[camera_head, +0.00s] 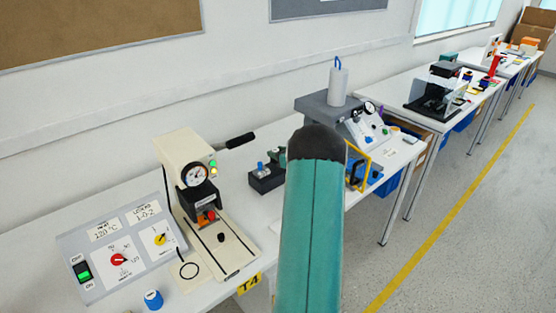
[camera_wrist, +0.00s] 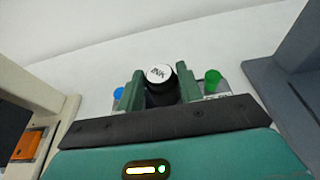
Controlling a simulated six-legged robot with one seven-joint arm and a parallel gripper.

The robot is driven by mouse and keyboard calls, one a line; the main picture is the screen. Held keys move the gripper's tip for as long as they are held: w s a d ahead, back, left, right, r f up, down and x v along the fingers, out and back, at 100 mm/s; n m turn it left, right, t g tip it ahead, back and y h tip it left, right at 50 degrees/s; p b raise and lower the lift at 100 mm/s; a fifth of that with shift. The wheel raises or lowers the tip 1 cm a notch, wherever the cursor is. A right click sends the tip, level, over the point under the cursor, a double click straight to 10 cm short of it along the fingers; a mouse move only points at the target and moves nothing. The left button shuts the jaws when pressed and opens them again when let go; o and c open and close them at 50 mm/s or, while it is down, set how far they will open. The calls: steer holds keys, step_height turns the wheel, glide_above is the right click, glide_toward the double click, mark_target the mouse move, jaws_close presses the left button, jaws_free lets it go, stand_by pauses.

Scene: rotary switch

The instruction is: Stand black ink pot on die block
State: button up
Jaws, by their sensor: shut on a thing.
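In the wrist view, my gripper (camera_wrist: 161,88) is shut on the black ink pot (camera_wrist: 158,92), with one green finger on each side of it. The pot's white lid reads INK and faces the camera; its base is hidden, so I cannot tell whether it touches anything below. In the head view my own arm covers the pot and most of the gripper. I cannot make out the die block for certain; a dark block (camera_head: 265,184) with a blue-topped piece (camera_head: 260,167) stands just left of my arm.
A blue pot (camera_wrist: 119,93) and a green pot (camera_wrist: 212,78) flank the gripper closely. The cream press (camera_head: 187,158) with its black lever stands to the left, also at the wrist view's left edge. A grey machine (camera_head: 322,108) stands behind right. A control panel (camera_head: 118,248) is front left.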

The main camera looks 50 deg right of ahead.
steer(key=shift+f, duration=1.55)
steer(key=shift+f, duration=0.1)
steer(key=o, duration=1)
steer(key=shift+s, duration=0.2)
steer(key=v, duration=1.1)
steer(key=shift+s+a+r, duration=0.1)
steer(key=shift+s+r, duration=0.1)
steer(key=shift+s, duration=0.1)
